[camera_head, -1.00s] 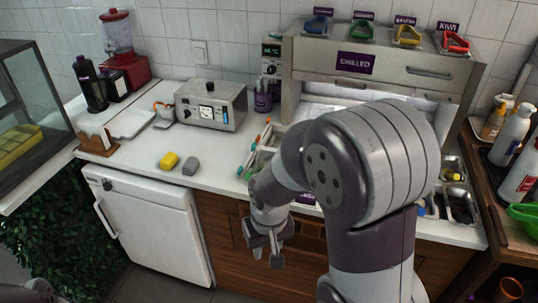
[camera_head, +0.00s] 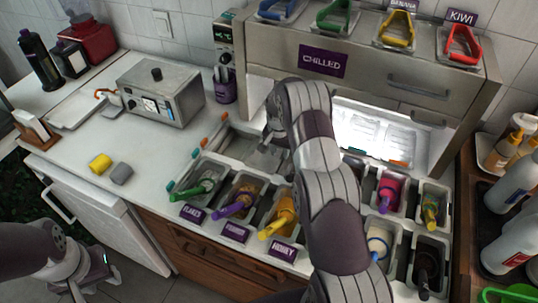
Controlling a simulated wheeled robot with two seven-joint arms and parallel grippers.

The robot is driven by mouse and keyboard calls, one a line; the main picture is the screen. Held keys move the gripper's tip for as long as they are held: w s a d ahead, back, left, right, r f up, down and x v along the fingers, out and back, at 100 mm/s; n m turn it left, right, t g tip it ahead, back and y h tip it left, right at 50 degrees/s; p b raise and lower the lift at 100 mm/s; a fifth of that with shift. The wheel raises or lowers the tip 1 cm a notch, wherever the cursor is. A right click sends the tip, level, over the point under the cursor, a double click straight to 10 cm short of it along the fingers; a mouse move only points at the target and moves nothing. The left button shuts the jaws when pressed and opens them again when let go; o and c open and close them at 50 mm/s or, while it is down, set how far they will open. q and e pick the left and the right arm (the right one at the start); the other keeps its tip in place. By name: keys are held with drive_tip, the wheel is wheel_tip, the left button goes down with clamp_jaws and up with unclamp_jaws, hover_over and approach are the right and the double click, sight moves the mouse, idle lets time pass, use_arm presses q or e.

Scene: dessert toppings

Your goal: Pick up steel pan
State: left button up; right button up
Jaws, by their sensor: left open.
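A row of grey steel pans is set into the counter. An empty-looking steel pan (camera_head: 250,156) lies at the back left of the row, partly hidden by my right arm. My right gripper (camera_head: 274,134) is above or beside that pan, below the chilled cabinet. Its fingers are small and partly covered, so I cannot tell whether they are open or touching the pan. My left gripper (camera_head: 76,288) hangs low at the bottom left, in front of the white appliance, open and away from the pans.
Front pans hold green, purple and yellow-handled tools (camera_head: 234,203). The chilled cabinet (camera_head: 350,62) stands behind, with its lit opening near my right arm. Bottles (camera_head: 512,240) stand right.

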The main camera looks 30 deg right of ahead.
sight(269, 157)
drive_tip(key=shift+w+d+f, duration=0.1)
drive_tip(key=shift+f, duration=0.55)
drive_tip(key=shift+w+d+f, duration=0.1)
drive_tip(key=shift+f, duration=0.5)
drive_tip(key=shift+w+d+f, duration=0.1)
drive_tip(key=shift+d+f, duration=0.05)
drive_tip(key=shift+f, duration=0.15)
drive_tip(key=shift+a+r, duration=0.15)
drive_tip(key=shift+a, duration=0.05)
clamp_jaws()
